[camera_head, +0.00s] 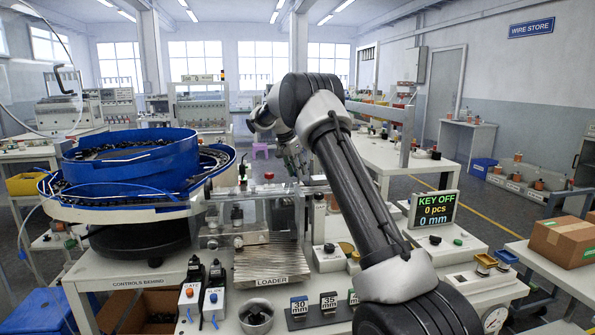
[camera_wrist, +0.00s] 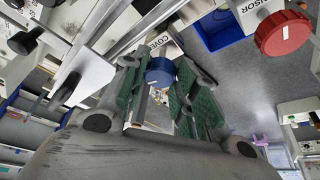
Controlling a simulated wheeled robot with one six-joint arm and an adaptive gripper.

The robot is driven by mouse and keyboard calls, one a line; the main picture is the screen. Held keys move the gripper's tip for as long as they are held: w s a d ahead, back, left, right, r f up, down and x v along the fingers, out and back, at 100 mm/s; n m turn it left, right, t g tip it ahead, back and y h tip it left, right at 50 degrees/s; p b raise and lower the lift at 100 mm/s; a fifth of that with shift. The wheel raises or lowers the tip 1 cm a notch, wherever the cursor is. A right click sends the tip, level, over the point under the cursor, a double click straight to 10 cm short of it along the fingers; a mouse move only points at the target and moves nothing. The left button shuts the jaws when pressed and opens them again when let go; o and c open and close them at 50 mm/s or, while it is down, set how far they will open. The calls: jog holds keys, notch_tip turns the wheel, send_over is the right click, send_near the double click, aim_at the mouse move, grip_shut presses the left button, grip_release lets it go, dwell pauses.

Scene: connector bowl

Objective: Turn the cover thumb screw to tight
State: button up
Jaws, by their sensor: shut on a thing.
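The cover thumb screw is a blue ribbed knob (camera_wrist: 160,70) between my fingers in the wrist view, beside a white label reading COVER (camera_wrist: 160,42). My gripper (camera_wrist: 157,84) has green-padded fingers on both sides of the knob and is shut on it. In the head view my gripper (camera_head: 292,163) is at the right end of the clear-covered loader unit (camera_head: 255,203), partly behind my arm. The knob is hidden there. How far the screw is turned cannot be told.
A red knob (camera_wrist: 283,33) with a white mark, by a SENSOR label, is close on the right in the wrist view. A blue bowl feeder (camera_head: 130,165) stands left of the loader. A display (camera_head: 433,209) reads KEY OFF, 0 pcs, 0 mm.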

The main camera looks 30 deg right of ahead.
jog(key=m+g, duration=0.1)
jog(key=m, duration=0.3)
jog(key=shift+w+g, duration=0.2)
jog(key=shift+g, duration=0.2)
jog(key=shift+w+m+g, duration=0.1)
jog(key=shift+m+g, duration=0.5)
jog(key=shift+m, duration=1.5)
jog(key=o, duration=1)
